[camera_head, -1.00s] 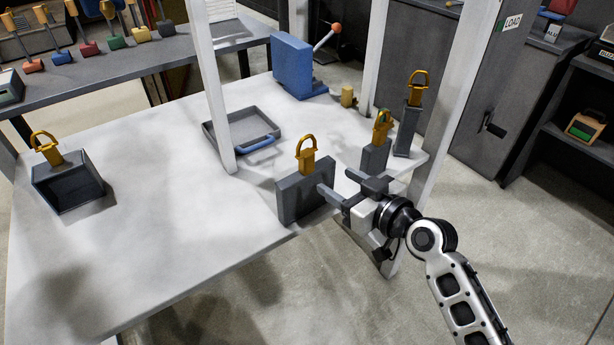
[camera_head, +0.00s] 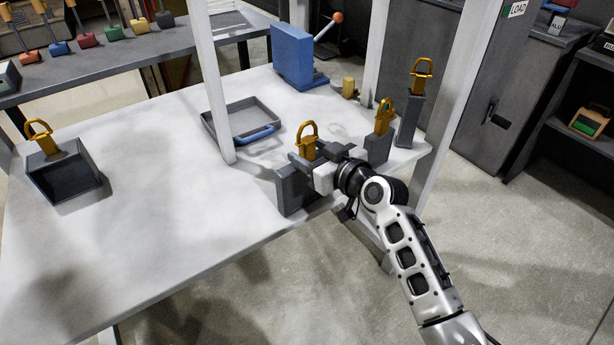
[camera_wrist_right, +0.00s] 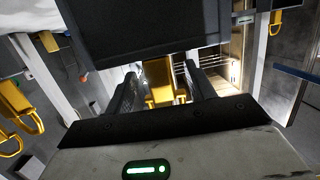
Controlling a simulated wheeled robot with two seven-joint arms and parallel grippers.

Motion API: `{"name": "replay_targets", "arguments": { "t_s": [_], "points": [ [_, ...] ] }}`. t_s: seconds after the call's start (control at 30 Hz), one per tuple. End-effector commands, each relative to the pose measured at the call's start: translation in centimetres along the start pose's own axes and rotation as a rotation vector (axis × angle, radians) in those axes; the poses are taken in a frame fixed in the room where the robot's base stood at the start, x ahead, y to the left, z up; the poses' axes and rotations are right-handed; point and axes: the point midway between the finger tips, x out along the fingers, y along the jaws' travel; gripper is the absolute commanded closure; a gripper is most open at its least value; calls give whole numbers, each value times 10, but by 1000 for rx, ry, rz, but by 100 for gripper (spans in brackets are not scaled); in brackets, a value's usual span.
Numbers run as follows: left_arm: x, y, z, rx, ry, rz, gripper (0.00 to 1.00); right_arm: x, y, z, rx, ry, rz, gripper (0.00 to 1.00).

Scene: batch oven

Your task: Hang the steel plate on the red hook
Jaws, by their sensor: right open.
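A wide flat dark grey plate (camera_head: 290,190) with a yellow loop handle (camera_head: 307,139) stands upright near the table's front edge; it looks like the steel plate. My right gripper (camera_head: 318,155) is open at the handle, just above the plate's top right. In the right wrist view, the yellow handle (camera_wrist_right: 165,88) shows between the two spread fingers of my right gripper (camera_wrist_right: 163,86). The dark plate fills the top of that view. I cannot make out a red hook for certain. My left gripper is not in view.
On the table (camera_head: 150,240) stand an open grey box (camera_head: 65,178), a small block (camera_head: 378,150) and a tall block (camera_head: 408,122), each with a yellow handle. A grey tray (camera_head: 215,130), blue press (camera_head: 293,55) and white posts (camera_head: 212,85) stand behind. The front left is clear.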

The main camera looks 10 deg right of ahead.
Motion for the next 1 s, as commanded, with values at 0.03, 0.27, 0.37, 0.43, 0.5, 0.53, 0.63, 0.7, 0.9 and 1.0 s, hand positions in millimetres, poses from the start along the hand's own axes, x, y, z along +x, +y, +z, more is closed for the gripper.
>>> {"name": "replay_targets", "arguments": {
  "t_s": [0.03,0.27,0.37,0.43,0.5,0.53,0.63,0.7,0.9,1.0],
  "points": [
    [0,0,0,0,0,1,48,0,0,0,0,0,0,45],
    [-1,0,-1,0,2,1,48,0,0,0,1,0,0,62],
    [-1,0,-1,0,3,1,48,0,0,0,1,0,0,90],
    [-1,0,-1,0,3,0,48,0,0,0,1,0,0,100],
    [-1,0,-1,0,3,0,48,0,0,-3,0,6,1,100],
    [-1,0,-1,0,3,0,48,0,0,-3,0,6,1,100],
    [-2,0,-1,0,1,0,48,-1,0,-5,0,6,1,100],
    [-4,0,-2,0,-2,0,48,-1,0,-8,0,7,1,100],
    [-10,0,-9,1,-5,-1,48,-4,0,-20,0,7,2,100],
    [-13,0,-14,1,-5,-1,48,-5,0,-26,-1,7,1,100]
  ]
}}
